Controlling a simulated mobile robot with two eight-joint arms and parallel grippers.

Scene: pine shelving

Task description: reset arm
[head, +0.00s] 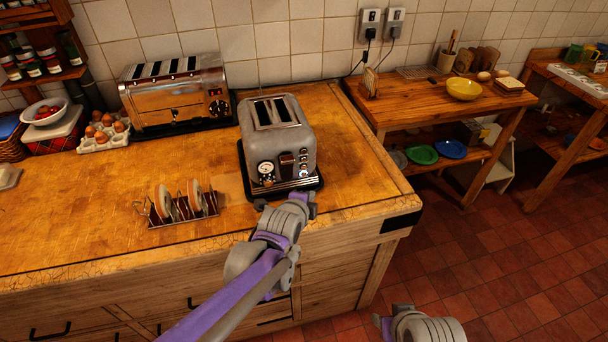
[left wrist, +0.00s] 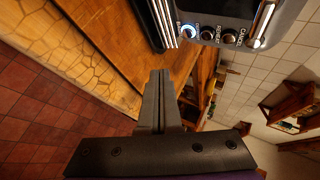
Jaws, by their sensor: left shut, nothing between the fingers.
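My left gripper (head: 287,205) is just in front of the grey two-slot toaster (head: 277,137), over the counter's front edge. In the left wrist view its fingers (left wrist: 160,76) are together with nothing between them. The toaster stands on a dark base, with a dial, a lever and lit buttons on its front. Its button panel (left wrist: 213,34) shows tilted at the top of the left wrist view, apart from the fingertips. Part of my right arm with its gripper (head: 421,325) shows at the bottom edge of the head view; its finger state is unclear.
A toast rack (head: 182,206) with bread stands left of the toaster. A larger chrome toaster (head: 176,92), an egg tray (head: 106,133) and a bowl (head: 45,112) are behind. A lower pine table (head: 430,112) with a yellow bowl (head: 464,89) stands right. The red tiled floor (head: 480,265) is clear.

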